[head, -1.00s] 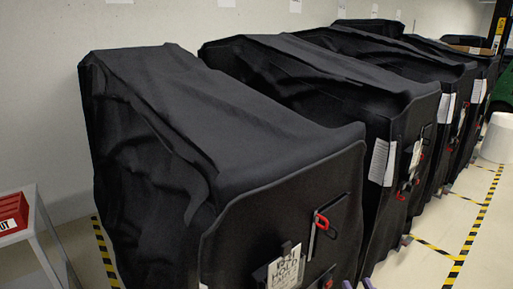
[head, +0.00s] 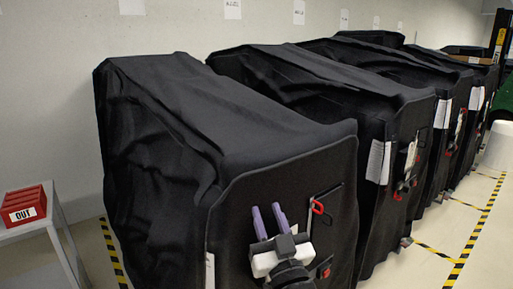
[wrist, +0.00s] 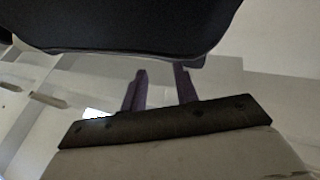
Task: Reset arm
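My gripper (head: 267,221) shows at the bottom middle of the head view, in front of the nearest covered cart (head: 300,165). Its two purple fingers point up with a gap between them and nothing in the gap. The fingers also show apart and empty in the wrist view (wrist: 158,88). The gripper hides part of the cart's front panel and the sheet seen there earlier. A red hook (head: 318,207) on that panel is just right of the fingers. I cannot tell whether the fingers touch the cover.
More black-covered carts (head: 400,110) stand in a row to the right, along the wall. A red box marked OUT (head: 24,205) sits on a light table (head: 62,235) at the left. Yellow-black floor tape (head: 470,235) and a white bin (head: 498,145) are at the right, with open floor.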

